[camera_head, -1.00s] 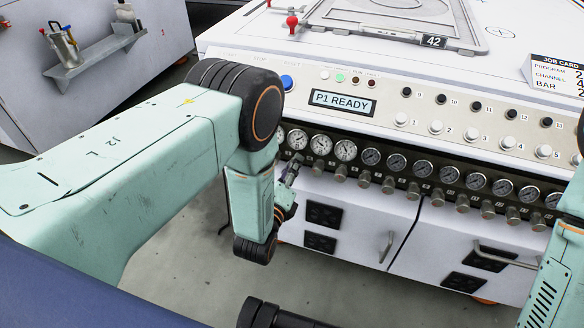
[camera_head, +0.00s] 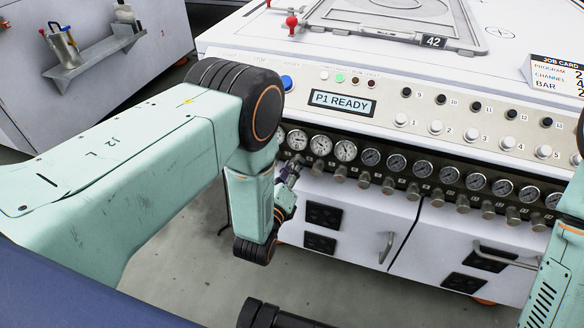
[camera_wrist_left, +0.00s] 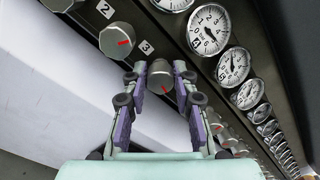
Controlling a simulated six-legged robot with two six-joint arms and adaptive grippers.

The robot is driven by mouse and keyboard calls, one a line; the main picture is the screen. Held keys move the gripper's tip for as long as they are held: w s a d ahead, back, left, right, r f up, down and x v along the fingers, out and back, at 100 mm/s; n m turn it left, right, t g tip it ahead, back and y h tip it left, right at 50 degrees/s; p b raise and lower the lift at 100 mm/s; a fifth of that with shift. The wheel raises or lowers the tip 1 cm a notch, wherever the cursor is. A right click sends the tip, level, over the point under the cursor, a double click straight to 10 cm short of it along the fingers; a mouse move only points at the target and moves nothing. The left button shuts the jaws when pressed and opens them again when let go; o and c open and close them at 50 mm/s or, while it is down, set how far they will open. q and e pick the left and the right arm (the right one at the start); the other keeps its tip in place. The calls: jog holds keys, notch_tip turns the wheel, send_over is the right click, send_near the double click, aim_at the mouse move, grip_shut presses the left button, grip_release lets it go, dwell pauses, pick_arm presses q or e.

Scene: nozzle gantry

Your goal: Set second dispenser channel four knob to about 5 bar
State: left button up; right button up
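The dispenser panel carries a row of small grey knobs under a row of round gauges (camera_head: 371,157). My left gripper (camera_wrist_left: 160,70) points at this row, and its fingers stand on either side of one grey knob (camera_wrist_left: 160,78) with a red mark. A narrow gap seems to show on each side, so the fingers look open around it. A "3" label lies between this knob and the neighbouring knob (camera_wrist_left: 117,40). A gauge (camera_wrist_left: 208,30) is beside them; its needle is hard to read. In the head view the left gripper (camera_head: 290,172) is small and partly hidden by my wrist.
A "P1 READY" display (camera_head: 342,102), a blue button (camera_head: 287,83) and numbered white and black buttons sit above the gauges. A job card (camera_head: 560,76) stands at the right, partly cut off. White cabinet doors (camera_head: 350,215) with handles lie below the knobs.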

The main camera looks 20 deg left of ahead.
pick_arm(q)
jog(key=shift+o, duration=0.6)
jog(key=shift+s, duration=0.15)
jog(key=s, duration=0.7)
jog(key=shift+s, duration=0.2)
jog(key=shift+a, duration=0.1)
